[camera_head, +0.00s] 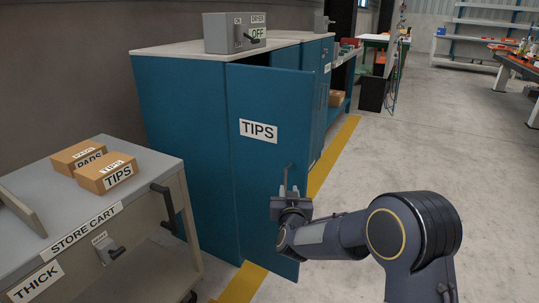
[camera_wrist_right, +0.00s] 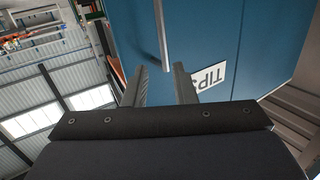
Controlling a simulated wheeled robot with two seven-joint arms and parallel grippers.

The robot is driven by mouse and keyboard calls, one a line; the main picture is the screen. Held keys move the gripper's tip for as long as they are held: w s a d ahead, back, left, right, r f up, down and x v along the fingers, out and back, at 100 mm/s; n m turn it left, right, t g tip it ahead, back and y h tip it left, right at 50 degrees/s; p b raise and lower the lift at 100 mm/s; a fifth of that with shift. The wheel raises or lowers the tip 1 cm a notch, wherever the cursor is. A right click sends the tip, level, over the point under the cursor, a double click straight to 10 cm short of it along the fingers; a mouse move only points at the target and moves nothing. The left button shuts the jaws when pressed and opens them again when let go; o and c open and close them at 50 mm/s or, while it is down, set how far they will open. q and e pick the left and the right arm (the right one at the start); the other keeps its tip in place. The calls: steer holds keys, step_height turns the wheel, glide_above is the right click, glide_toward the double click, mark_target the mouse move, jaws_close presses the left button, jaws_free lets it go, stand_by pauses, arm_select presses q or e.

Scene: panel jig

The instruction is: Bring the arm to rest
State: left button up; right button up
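My right gripper (camera_head: 289,193) is at the handle (camera_head: 288,178) of the blue cabinet door (camera_head: 262,165) labelled TIPS. The door stands swung out from the blue cabinet (camera_head: 185,130). In the right wrist view the two fingers of my right gripper (camera_wrist_right: 159,80) are spread apart. The bar handle (camera_wrist_right: 162,35) shows between and beyond the fingertips, with clear gaps on both sides. I cannot tell how deep it sits between them. My left gripper is in neither view.
A store cart (camera_head: 150,158) at the left carries two cardboard boxes, PADS (camera_head: 78,157) and TIPS (camera_head: 107,173). A grey driver switch box (camera_head: 234,33) labelled OFF sits on the cabinet. Open floor (camera_head: 440,140) lies to the right of my arm.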

steer(key=s+d+r+g+y, duration=0.2)
steer(key=s+d+r+g, duration=0.15)
steer(key=s, duration=0.45)
steer(key=s+d+r+g+y, duration=0.25)
steer(key=s+d, duration=0.25)
steer(key=s, duration=0.4)
steer(key=s+d+f+g, duration=0.1)
steer(key=s+f+g, duration=0.25)
steer(key=s, duration=1.05)
steer(key=s+d+f+g, duration=0.15)
steer(key=s+f, duration=0.25)
steer(key=s, duration=1)
step_height(320, 180, up, 32)
steer(key=p, duration=3.1)
steer(key=shift+w+a+g, duration=0.2)
steer(key=shift+w+g, duration=0.1)
